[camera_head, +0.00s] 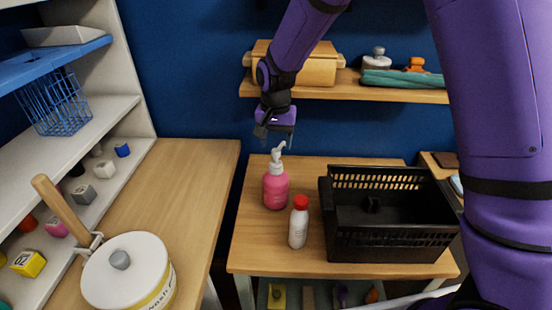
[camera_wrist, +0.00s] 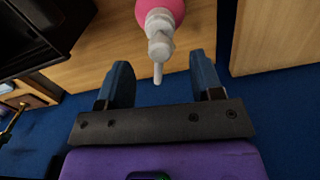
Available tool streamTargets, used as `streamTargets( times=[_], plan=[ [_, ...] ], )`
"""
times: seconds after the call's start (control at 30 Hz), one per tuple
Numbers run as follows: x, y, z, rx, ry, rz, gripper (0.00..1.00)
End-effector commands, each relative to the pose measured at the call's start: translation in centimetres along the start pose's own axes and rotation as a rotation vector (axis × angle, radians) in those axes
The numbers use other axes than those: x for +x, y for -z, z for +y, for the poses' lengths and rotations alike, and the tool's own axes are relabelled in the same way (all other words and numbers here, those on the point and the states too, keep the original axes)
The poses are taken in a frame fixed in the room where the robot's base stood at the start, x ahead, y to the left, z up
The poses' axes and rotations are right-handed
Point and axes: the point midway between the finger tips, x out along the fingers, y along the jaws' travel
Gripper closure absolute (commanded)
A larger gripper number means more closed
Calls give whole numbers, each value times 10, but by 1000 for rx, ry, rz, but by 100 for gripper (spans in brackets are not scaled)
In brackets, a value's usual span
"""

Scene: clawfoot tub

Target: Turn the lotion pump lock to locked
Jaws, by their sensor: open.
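A pink lotion bottle (camera_head: 276,191) with a white pump head (camera_head: 277,155) stands upright on the wooden table. My gripper (camera_head: 274,135) is above the pump, fingers pointing down, open and empty. In the wrist view, the white pump (camera_wrist: 160,38) and its nozzle lie between and just beyond the two fingertips of my gripper (camera_wrist: 163,72). The fingers appear apart from the pump. Part of the pink bottle (camera_wrist: 172,8) shows at the top edge of the wrist view. I cannot tell the pump lock's setting.
A white bottle with a red cap (camera_head: 299,228) stands close in front of the pink bottle. A black crate (camera_head: 390,248) is to the right. A shelf (camera_head: 345,92) with a rolled item hangs behind. A lidded pot (camera_head: 130,275) is on the left counter.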

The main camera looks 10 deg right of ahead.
Motion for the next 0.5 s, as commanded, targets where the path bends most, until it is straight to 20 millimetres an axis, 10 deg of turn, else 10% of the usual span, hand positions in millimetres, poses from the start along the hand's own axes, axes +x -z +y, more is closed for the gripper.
streamTargets(
  times=[0.5],
  plan=[
    [63, 0, 0, -1, 0, -1, 40]
  ],
)
